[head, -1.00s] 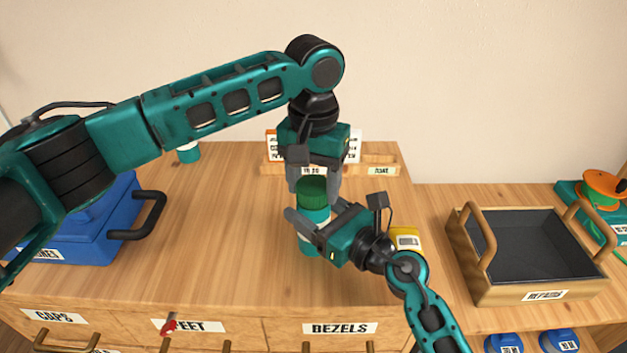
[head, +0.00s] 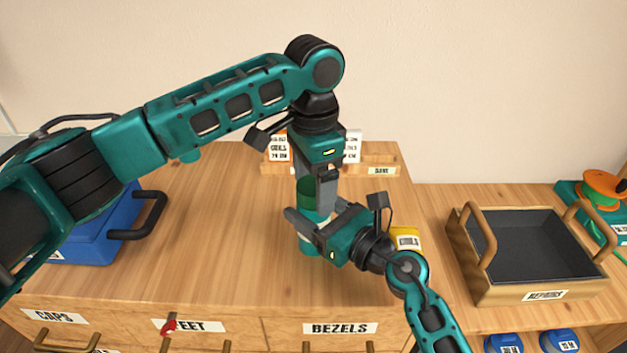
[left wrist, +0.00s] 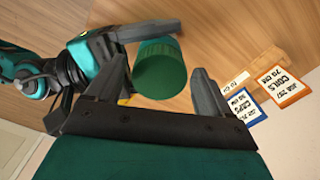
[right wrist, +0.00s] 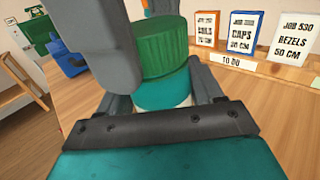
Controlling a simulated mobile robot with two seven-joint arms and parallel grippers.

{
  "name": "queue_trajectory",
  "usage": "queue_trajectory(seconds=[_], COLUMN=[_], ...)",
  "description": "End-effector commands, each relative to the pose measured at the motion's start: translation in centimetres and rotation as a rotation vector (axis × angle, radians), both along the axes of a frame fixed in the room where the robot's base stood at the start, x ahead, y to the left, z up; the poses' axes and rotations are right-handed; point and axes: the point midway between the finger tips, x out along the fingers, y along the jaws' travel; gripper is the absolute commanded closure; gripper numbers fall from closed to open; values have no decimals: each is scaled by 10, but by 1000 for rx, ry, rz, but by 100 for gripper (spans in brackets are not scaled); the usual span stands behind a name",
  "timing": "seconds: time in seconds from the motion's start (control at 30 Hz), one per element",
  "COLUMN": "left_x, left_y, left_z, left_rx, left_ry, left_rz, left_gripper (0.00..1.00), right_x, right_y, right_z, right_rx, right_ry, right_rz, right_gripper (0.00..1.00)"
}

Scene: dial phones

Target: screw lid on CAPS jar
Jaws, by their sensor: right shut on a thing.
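The teal jar (head: 310,246) stands upright on the wooden bench top, with a green lid (head: 306,192) at its mouth. I cannot tell how far the lid is threaded. My right gripper (head: 316,222) is shut around the jar's body from the right; the right wrist view shows the jar (right wrist: 163,95) between its fingers. My left gripper (head: 319,190) points down over the lid. In the left wrist view its fingers stand apart on either side of the lid (left wrist: 160,72), with gaps showing. One left finger hides part of the lid in the head view.
A wooden card rack (head: 375,171) with job cards stands behind the jar. A yellow container (head: 407,239) sits close right of my right gripper. A blue box (head: 90,235) stands at left, and an open wooden tray (head: 480,292) at right.

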Motion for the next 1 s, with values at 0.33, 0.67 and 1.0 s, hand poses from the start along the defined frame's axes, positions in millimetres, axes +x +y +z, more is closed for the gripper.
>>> queue_trajectory(seconds=[0.33, 0.67, 1.0], left_x=[0, 0, 0], left_y=[0, -1, 0], left_z=[2, 57, 113], left_rx=[-1, -3, -1], left_ry=[0, -3, -2], left_rz=[1, 0, 1], left_gripper=[11, 11, 11], right_x=[0, 0, 0], right_y=[0, 0, 0], right_z=[-1, -1, -1], right_rx=[-1, -1, -1], right_ry=[1, 1, 1], right_rz=[0, 0, 0], right_gripper=[100, 100, 100])
